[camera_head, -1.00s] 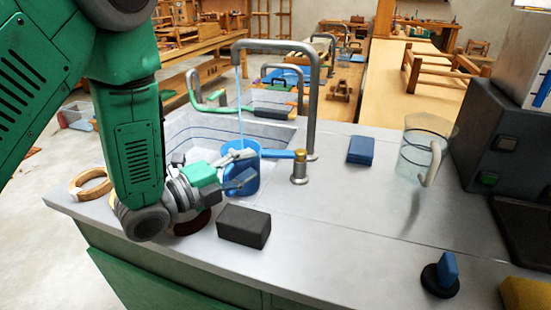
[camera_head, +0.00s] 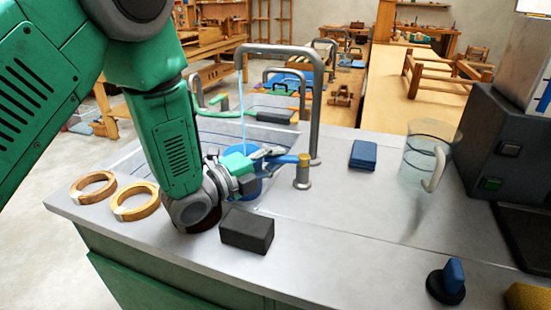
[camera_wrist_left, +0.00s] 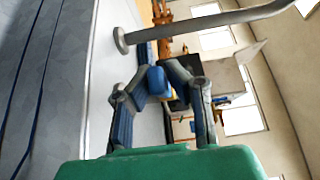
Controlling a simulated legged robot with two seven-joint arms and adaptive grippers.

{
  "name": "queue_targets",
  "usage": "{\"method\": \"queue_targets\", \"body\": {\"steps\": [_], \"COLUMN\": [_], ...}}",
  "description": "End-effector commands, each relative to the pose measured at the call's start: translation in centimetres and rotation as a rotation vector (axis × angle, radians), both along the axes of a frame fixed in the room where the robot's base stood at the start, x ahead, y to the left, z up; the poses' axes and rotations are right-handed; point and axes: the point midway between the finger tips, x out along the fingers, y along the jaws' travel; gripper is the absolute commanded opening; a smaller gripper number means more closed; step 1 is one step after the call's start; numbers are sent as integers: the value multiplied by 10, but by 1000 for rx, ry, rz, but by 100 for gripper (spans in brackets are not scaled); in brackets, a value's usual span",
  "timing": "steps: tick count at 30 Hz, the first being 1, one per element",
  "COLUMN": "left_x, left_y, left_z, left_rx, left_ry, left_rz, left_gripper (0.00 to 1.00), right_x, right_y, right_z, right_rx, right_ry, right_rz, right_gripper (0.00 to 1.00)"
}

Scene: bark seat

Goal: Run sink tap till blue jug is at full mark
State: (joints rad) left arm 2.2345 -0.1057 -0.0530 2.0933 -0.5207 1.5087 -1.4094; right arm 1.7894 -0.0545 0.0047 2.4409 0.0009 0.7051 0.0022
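The blue jug (camera_head: 254,186) stands in the sink under the tall grey tap spout (camera_head: 316,100), mostly hidden behind my left gripper. A thin stream of water (camera_head: 242,105) falls from the spout towards the jug. The jug's mark and water level cannot be read. The tap lever (camera_head: 284,158) is blue and joins a brass-topped post (camera_head: 303,172) right of the jug. My left gripper (camera_head: 272,155) is at the lever. In the left wrist view the blue lever end (camera_wrist_left: 157,80) is between the fingertips; whether they grip it is unclear. My right gripper is out of view.
A dark block (camera_head: 246,230) lies close to my left wrist. Two wooden rings (camera_head: 135,202) lie at the counter's left. A blue sponge-like block (camera_head: 362,154), a clear jug (camera_head: 424,155) and a blue-topped knob (camera_head: 448,278) are to the right. The middle-right counter is clear.

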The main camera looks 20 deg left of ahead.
Motion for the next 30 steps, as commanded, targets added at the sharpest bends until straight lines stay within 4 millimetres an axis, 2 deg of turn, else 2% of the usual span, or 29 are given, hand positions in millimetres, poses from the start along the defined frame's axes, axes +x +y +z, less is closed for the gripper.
{"method": "queue_targets", "body": {"steps": [5, 16, 26, 28, 29, 30], "left_x": [1, 15, 15, 15, 15, 15], "left_y": [2, 3, 3, 3, 3, 3], "left_z": [-3, -4, -4, -4, -4, -4], "left_rx": [3, 4, 5, 5, 5, 5], "left_ry": [5, 4, 10, 10, 10, 9], "left_rz": [-8, -239, -261, -261, -261, -261], "left_gripper": [0, 0, 0, 25, 31, 31], "right_x": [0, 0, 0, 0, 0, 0], "right_y": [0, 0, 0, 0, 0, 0], "right_z": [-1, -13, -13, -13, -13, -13], "right_rx": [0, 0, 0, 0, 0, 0], "right_ry": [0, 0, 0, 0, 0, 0], "right_rz": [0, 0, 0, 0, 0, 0], "right_gripper": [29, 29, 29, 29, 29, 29]}}
